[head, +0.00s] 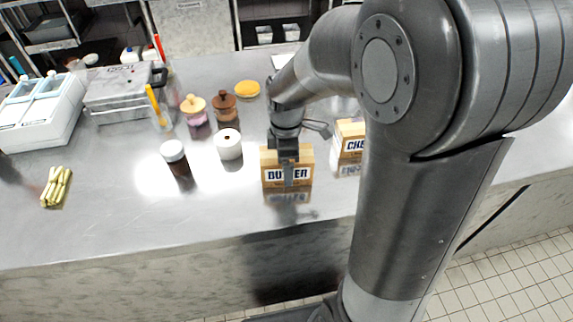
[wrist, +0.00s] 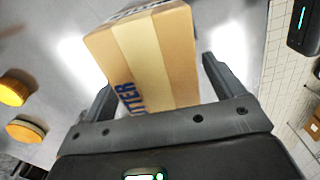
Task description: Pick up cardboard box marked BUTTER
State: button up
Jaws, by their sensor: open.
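The cardboard box marked BUTTER (head: 272,177) stands upright on the steel counter, near its front edge, with its printed side toward the head camera. My gripper (head: 289,170) is right at the box, pointing down. In the wrist view the box (wrist: 150,60) with its pale tape strip fills the space between the two open fingers of my gripper (wrist: 158,80). One finger is on each side of it. The right finger shows a gap to the box; whether the left finger touches it I cannot tell.
A second cardboard box (head: 349,140), its label partly hidden by my arm, stands to the right. A white roll (head: 228,145) and a dark jar with white lid (head: 174,154) stand to the left. Wooden-lidded pots (head: 224,106) are behind. The counter's front left (head: 120,225) is clear.

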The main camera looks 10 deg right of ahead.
jog(key=c, duration=1.5)
jog(key=shift+o, duration=0.2)
jog(key=shift+r, duration=0.1)
